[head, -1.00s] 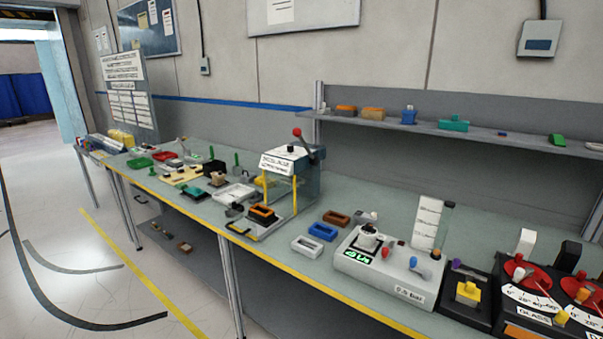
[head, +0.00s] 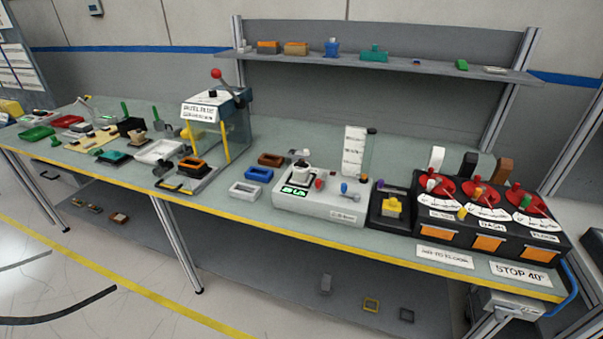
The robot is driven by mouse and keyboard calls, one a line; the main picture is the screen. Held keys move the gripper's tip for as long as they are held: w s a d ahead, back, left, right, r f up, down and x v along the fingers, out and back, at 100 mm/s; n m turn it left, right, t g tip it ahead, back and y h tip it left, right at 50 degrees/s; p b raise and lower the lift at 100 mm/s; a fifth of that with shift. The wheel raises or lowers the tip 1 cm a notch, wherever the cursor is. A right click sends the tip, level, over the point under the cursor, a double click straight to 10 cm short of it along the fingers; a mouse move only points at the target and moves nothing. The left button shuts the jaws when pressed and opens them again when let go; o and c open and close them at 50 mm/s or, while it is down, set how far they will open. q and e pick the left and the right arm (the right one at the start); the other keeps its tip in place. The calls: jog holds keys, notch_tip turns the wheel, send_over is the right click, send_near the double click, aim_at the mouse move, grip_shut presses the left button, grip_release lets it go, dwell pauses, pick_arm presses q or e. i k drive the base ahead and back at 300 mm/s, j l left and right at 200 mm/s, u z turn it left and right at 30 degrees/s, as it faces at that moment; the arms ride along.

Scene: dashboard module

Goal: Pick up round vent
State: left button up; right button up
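I cannot make out a round vent for certain in the head view. Rectangular frame-like parts lie on the bench: a white one (head: 245,189), a blue one (head: 259,174) and a brown one (head: 271,159). An orange and black one (head: 193,168) sits at the lever press. A white rounded piece (head: 300,173) sits on the light grey tester; I cannot tell what it is. Neither of my grippers is in view.
The long bench (head: 330,238) has a yellow front edge. A lever press (head: 217,115) stands left of the tester (head: 330,207). A black dial unit (head: 480,235) stands at the right. A shelf (head: 420,73) with small parts runs behind. Floor in front is clear.

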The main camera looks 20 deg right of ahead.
aim_at(302, 176)
jog(key=i+j+z, duration=0.45)
jog(key=j+z, duration=0.2)
jog(key=j, duration=0.2)
jog(key=i+j+z, duration=0.2)
jog(key=j, duration=0.15)
jog(key=j+z, duration=0.25)
jog(key=j, duration=0.1)
